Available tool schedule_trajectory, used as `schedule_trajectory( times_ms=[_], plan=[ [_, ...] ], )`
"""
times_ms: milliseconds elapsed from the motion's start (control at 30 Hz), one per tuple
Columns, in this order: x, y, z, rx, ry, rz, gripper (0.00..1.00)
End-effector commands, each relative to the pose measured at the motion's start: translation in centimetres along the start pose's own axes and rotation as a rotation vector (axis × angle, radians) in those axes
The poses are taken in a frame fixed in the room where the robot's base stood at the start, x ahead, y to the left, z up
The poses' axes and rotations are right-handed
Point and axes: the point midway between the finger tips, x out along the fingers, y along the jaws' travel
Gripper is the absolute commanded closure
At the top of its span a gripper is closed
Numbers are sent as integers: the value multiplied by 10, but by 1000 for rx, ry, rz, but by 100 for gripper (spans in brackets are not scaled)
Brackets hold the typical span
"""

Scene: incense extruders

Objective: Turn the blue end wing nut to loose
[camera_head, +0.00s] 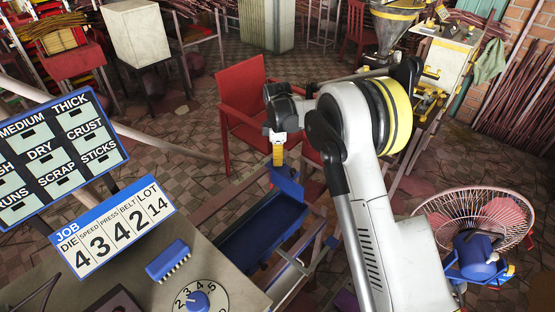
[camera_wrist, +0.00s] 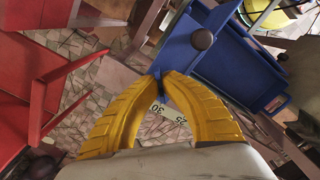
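My gripper (camera_head: 278,160) points down in the head view, just above the upper end of a blue trough (camera_head: 262,228). A blue upright piece (camera_head: 286,181) stands at that end, and I cannot tell whether it includes the wing nut. In the wrist view, the yellow fingers of my gripper (camera_wrist: 165,75) arch together and their tips look closed. Blue metal (camera_wrist: 166,55) shows directly beyond the tips. I cannot tell whether they touch it. A dark round knob (camera_wrist: 202,39) sits on the blue part to the right. No clear wing shape is visible.
A white scale marked 30 and 25 (camera_wrist: 168,115) shows between the fingers. A red chair (camera_head: 240,100) stands behind the trough. A bench with a dial (camera_head: 200,298) is at front left, beside a job board (camera_head: 115,228). A caged fan (camera_head: 480,235) stands at right.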

Motion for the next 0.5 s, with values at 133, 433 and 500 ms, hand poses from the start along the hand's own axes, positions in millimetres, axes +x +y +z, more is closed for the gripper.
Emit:
schedule_trajectory(
  times_ms=[133,433,500],
  plan=[
    [0,0,0,-106,0,-1,100],
    [0,0,0,-247,0,-1,100],
    [0,0,0,-264,0,-1,100]
  ],
)
